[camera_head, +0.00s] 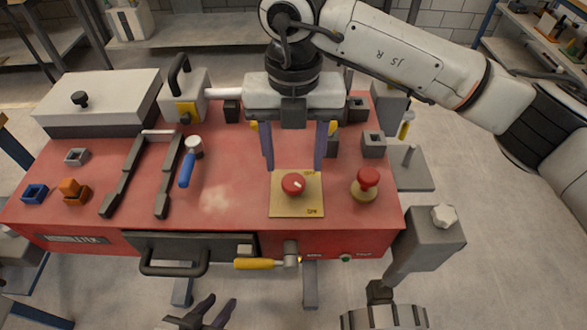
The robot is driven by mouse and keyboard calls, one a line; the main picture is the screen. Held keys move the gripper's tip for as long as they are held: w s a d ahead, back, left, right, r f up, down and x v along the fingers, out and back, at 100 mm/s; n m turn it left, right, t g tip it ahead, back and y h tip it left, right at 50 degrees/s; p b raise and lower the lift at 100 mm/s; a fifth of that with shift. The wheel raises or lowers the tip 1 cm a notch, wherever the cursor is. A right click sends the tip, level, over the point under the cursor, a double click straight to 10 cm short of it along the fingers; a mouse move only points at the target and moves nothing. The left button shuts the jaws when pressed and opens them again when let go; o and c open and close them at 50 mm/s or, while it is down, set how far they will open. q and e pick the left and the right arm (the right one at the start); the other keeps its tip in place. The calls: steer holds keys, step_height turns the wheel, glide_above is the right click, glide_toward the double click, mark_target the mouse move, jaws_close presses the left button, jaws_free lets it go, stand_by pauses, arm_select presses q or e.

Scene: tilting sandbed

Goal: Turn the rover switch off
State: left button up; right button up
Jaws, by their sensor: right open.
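The switch is a red round knob (292,184) on a yellow square plate (283,209) on the red bench top. The plate has small lettering at its upper right and lower right; the lower one reads OFF. A small pale mark shows on the knob, but I cannot tell which label it points to. My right gripper (295,168) comes from above, its two dark fingers spread wide on either side of the knob, apparently not touching it. My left gripper (221,300) is low at the bottom edge, its fingers apart and empty, partly cut off.
A red mushroom button (367,184) stands right of the plate. A blue-handled lever (188,168) and dark rails (125,177) lie left. A yellow-handled lever (256,264) and a drawer handle (172,268) are on the front. A grey post (427,240) stands front right.

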mark_target(294, 181)
steer(key=shift+f, duration=2.8)
steer(key=c, duration=1.1)
steer(key=shift+o, duration=0.2)
